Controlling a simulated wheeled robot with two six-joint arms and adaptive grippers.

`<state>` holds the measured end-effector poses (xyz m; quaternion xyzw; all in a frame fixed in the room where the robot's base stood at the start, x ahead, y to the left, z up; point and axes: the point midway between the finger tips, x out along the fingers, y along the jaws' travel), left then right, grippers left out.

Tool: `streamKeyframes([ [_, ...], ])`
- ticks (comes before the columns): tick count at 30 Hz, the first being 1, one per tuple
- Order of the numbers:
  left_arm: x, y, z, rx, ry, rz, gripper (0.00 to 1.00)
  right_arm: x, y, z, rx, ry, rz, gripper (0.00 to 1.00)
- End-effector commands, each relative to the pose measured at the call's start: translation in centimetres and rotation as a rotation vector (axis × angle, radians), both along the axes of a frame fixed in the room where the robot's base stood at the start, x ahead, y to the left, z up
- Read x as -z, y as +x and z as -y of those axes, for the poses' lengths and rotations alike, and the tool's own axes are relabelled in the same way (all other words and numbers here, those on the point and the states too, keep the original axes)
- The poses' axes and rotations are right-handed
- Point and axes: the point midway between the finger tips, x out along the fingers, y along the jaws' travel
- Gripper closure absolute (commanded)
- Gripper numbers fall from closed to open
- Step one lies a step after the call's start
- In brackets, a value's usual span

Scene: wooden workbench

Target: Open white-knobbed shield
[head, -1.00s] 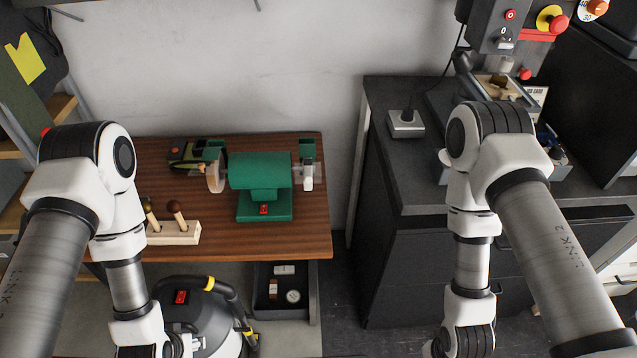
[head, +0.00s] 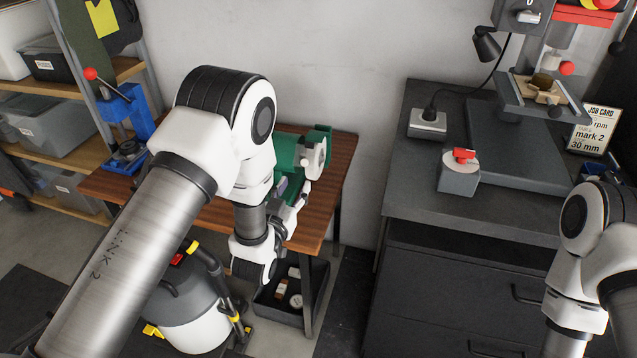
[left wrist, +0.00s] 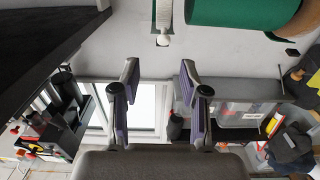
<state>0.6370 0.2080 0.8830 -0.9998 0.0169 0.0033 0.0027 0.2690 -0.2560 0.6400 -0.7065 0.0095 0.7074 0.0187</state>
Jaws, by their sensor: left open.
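The green bench grinder (head: 287,152) stands on the wooden workbench, mostly hidden behind my left arm. A pale wheel (head: 316,160) shows at its right end, beside a green guard (head: 322,138). In the left wrist view, a white part with a small white knob (left wrist: 163,40) shows at the top, beside the green motor body (left wrist: 240,12). I cannot make out the shield's outline. My left gripper (head: 292,193) is just in front of the grinder's right end. In the left wrist view its jaws (left wrist: 158,100) are apart and empty, with the knob beyond them. My right gripper is out of view.
A dark cabinet (head: 440,180) to the right bears a drill press, a socket box (head: 428,123), a red-switch box (head: 459,172) and a job card (head: 594,130). A vacuum (head: 195,310) and a tray (head: 290,300) are below the bench. A blue press (head: 125,118) stands at left.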

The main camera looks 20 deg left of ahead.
Motion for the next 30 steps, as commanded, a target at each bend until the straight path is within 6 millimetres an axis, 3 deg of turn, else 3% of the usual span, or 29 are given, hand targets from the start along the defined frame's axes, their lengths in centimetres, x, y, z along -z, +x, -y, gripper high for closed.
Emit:
streamKeyframes([
  [5,-0.2,1.0,0.1,0.001,0.000,0.011,0.56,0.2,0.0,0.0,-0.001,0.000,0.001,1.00],
  [15,-0.2,7.0,0.2,0.000,0.000,0.009,0.56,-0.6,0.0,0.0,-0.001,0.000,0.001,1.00],
  [25,0.0,8.0,0.3,0.000,0.001,0.005,0.56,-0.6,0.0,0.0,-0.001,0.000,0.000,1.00],
  [29,0.0,7.9,0.3,0.000,0.001,0.006,1.00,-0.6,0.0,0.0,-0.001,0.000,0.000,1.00],
  [30,0.0,7.9,0.3,0.000,0.001,0.006,1.00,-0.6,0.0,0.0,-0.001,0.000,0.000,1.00],
])
